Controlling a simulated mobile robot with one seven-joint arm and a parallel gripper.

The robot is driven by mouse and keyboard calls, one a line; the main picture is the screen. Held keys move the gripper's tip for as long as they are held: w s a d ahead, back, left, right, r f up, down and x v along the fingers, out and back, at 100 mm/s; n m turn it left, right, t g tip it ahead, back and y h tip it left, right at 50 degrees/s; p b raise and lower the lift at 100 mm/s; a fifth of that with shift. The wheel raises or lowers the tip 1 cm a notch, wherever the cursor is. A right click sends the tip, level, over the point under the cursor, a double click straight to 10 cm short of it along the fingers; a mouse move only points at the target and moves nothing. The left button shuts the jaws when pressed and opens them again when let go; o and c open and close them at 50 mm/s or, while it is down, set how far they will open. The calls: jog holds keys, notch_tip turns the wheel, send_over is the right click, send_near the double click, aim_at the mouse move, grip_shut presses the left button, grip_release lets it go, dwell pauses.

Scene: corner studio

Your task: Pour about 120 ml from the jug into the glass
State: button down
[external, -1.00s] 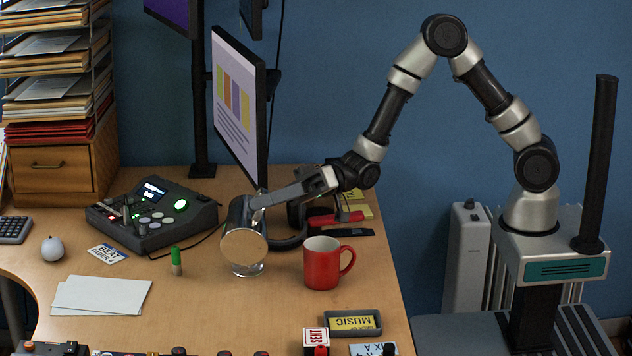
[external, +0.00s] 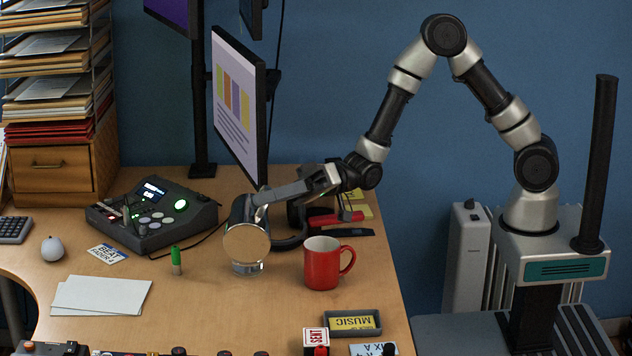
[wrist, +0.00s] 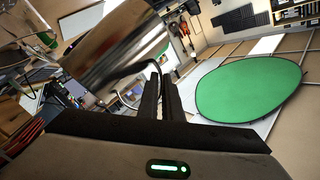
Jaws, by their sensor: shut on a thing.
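The jug (external: 246,243) is a shiny metal vessel, strongly tilted, with a round end facing the external camera. Its polished body (wrist: 115,50) fills the upper left of the wrist view. My gripper (external: 258,199) is shut on the jug's handle; in the wrist view the dark fingers (wrist: 163,98) close around it. The clear glass (external: 247,269) stands on the desk directly below the jug in the external view. The jug hides its upper part, so its rim, its liquid level and any stream cannot be seen.
A red mug (external: 321,266) stands close to the right of the glass. A green-topped marker (external: 176,261) stands to the left, near a dark control console (external: 152,222). A monitor (external: 238,110) rises behind the jug. Blank papers (external: 101,296) lie at front left.

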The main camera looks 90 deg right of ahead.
aim_at(267, 232)
jog(key=shift+d+r+m, duration=0.3)
jog(key=shift+d, duration=0.1)
dwell(0.6)
jog(key=a+f+n, duration=0.1)
jog(key=a+f+n+g+h, duration=0.1)
jog(key=a, duration=0.1)
jog(key=a+f+n+b, duration=0.1)
jog(key=shift+s+a+f, duration=0.15)
jog(key=shift+a+f, duration=0.1)
jog(key=shift+a, duration=0.1)
jog(key=shift+d+g+h, duration=0.15)
jog(key=shift+g+h, duration=0.15)
jog(key=shift+a+n+p, duration=0.3)
jog(key=shift+n+p, duration=0.05)
jog(key=shift+n, duration=0.15)
jog(key=shift+f+h, duration=0.15)
jog(key=shift+h, duration=0.15)
jog(key=shift+g, duration=0.3)
